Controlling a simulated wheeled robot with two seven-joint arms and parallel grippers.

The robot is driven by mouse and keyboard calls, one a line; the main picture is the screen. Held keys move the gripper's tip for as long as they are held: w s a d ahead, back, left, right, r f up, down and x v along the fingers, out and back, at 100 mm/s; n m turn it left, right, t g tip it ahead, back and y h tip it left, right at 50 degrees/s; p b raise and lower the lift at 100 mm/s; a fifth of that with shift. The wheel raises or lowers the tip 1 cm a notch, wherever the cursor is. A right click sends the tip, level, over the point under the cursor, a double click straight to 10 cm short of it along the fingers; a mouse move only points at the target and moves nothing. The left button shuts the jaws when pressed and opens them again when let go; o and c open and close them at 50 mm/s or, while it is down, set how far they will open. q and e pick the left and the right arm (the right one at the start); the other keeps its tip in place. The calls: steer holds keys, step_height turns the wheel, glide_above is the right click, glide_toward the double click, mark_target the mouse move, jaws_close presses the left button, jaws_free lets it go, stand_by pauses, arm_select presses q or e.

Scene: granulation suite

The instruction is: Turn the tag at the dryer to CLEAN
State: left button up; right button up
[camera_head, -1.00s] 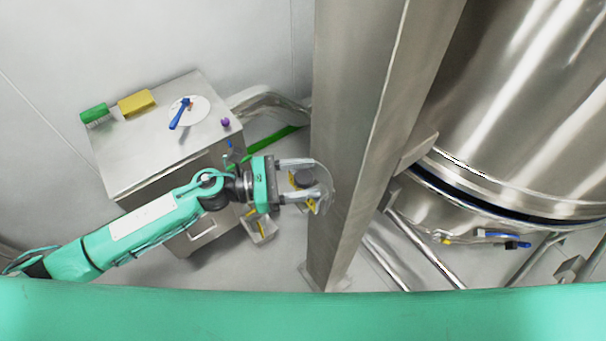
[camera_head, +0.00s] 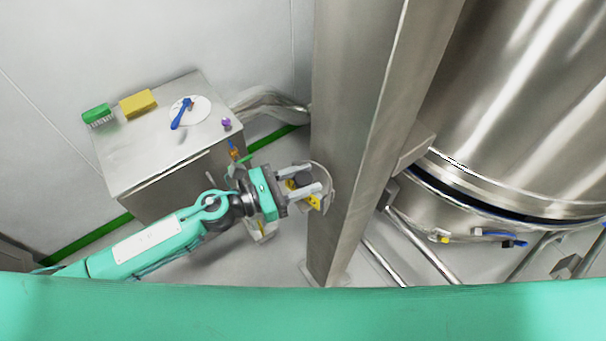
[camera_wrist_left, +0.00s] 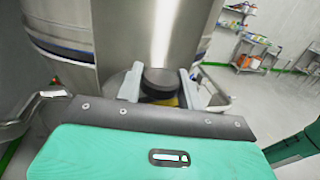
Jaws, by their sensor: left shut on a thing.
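The tag is a round plate (camera_head: 327,187) on the side of the steel column (camera_head: 345,130) beside the dryer, with a dark round knob in front and yellow parts (camera_head: 313,200) around it. My left gripper (camera_head: 313,180) is at the plate, its two fingers shut on the knob. In the left wrist view the black knob (camera_wrist_left: 160,82) sits between the two grey fingertips (camera_wrist_left: 158,86), with a bit of yellow below it. The lettering on the tag cannot be read. My right gripper is not in view.
The large steel dryer vessel (camera_head: 530,110) stands right of the column, with pipes below. A steel cabinet (camera_head: 140,165) at left bears a green brush (camera_head: 97,114), a yellow block (camera_head: 138,103), a blue-handled tool (camera_head: 180,116) on a white disc and a small purple item (camera_head: 226,123).

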arm_select(q)
steer(key=n+t+y+p, duration=0.1)
steer(key=n+t, duration=0.1)
steer(key=n+t+y+p, duration=0.1)
steer(key=t+y+p, duration=0.1)
steer(key=t, duration=0.1)
steer(key=shift+s+d+r+n, duration=0.1)
steer(key=shift+r+n, duration=0.1)
steer(key=shift+n, duration=0.2)
steer(key=n+t+y+p, duration=0.1)
steer(key=n+t+y, duration=0.1)
steer(key=t+y, duration=0.1)
steer(key=shift+f+n+y, duration=0.1)
steer(key=shift+n+y, duration=0.2)
steer(key=shift+n, duration=0.1)
steer(key=n+t+y, duration=0.1)
steer(key=n+y, duration=0.1)
steer(key=y, duration=0.1)
steer(key=shift+f+n+t+y+p, duration=0.1)
steer(key=shift+n+t+y+p, duration=0.2)
steer(key=shift+t, duration=0.1)
steer(key=shift+n+t+y+b, duration=0.3)
steer(key=shift+n+t+y, duration=0.3)
steer(key=shift+n+y, duration=1.6)
steer(key=shift+m+y, duration=0.3)
steer(key=shift+y, duration=0.4)
steer(key=o, duration=1)
steer(key=shift+c, duration=0.2)
